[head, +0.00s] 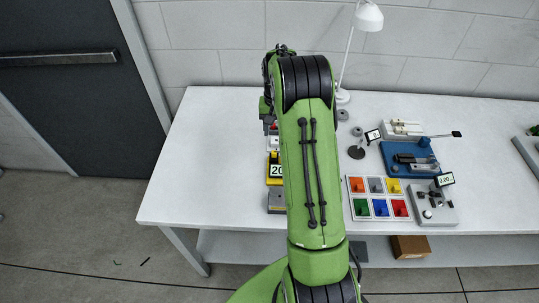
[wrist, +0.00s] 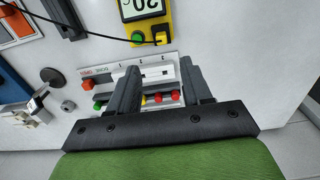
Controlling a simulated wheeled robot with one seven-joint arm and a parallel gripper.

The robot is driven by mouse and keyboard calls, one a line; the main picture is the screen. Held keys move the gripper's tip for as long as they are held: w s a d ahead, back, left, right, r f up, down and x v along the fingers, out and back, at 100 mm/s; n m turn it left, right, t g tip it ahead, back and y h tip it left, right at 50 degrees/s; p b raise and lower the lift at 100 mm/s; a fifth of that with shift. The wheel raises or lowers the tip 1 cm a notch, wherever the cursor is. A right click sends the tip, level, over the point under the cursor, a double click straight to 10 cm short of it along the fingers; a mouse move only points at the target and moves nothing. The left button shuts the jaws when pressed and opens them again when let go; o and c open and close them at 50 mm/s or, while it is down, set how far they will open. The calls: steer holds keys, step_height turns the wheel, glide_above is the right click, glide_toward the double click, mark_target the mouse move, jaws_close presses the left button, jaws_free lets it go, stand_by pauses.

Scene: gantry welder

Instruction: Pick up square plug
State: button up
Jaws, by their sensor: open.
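My gripper (wrist: 160,72) is open in the wrist view, with its two dark fingers over a white panel (wrist: 166,72) and nothing seen held between them. A yellow piece (wrist: 158,97) and red pieces (wrist: 175,94) show between the fingers. I cannot tell for sure which one is the square plug. The fingers hide parts of the panel. In the head view my arm covers most of this panel, and the fingers are not clear.
A yellow device with a display (wrist: 143,12) stands beside the panel, with a black cable near it. In the head view, a tray of coloured blocks (head: 348,197), a blue fixture (head: 393,171) and a lamp (head: 367,17) are to the right. The table's left part (head: 205,150) is clear.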

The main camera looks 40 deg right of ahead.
mark_target(274, 156)
step_height(274, 156, down, 10)
steer(key=shift+w+a+r, duration=0.1)
steer(key=shift+w+a, duration=0.05)
jaws_close()
